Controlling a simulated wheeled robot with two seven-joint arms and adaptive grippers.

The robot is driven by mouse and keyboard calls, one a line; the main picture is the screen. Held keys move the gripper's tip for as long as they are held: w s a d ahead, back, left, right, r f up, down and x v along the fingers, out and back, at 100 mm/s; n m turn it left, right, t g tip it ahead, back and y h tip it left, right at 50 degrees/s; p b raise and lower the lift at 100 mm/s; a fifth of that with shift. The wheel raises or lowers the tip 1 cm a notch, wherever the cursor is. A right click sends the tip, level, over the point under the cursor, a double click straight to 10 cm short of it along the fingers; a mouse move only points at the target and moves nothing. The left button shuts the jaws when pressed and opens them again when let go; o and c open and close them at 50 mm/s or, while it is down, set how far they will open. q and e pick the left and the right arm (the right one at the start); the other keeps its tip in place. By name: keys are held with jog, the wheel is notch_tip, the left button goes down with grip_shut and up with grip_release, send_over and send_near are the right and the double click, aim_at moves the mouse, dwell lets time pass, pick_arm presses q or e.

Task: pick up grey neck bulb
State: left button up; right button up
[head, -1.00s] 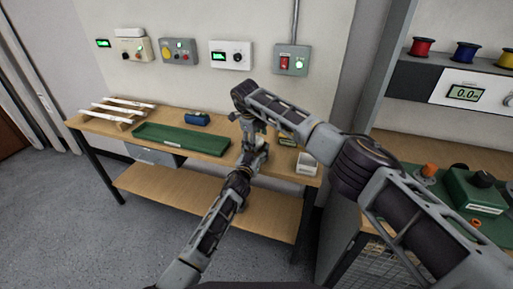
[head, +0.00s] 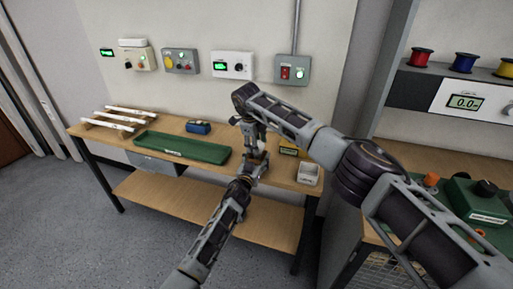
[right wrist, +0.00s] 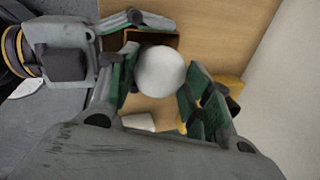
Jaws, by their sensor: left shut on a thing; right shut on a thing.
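A round white bulb globe (right wrist: 160,72) sits between the green-padded fingers of my right gripper (right wrist: 158,88) in the right wrist view. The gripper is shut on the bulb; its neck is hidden. In the head view, my right gripper (head: 254,146) points down just above my left gripper (head: 254,166), and the bulb cannot be made out. My left gripper also shows at the upper left of the right wrist view (right wrist: 136,22), close beside a dark brown box-like thing (right wrist: 166,40) behind the bulb. It is shut, but what lies between its fingers is partly hidden.
The wooden bench (head: 210,174) holds a green tray (head: 178,147), a blue item (head: 198,127), white rods (head: 120,118) and a small white container (head: 308,173). A yellow item (head: 290,149) lies near the grippers. Control boxes (head: 180,60) hang on the wall behind.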

jog(key=shift+r, duration=3.95)
pick_arm(q)
jog(key=o, duration=1.1)
jog(key=shift+c, duration=0.2)
jog(key=shift+s, duration=0.1)
jog(key=v, duration=1.1)
jog(key=shift+s+a, duration=0.2)
jog(key=shift+s, duration=0.15)
pick_arm(e)
jog(key=shift+n, duration=0.3)
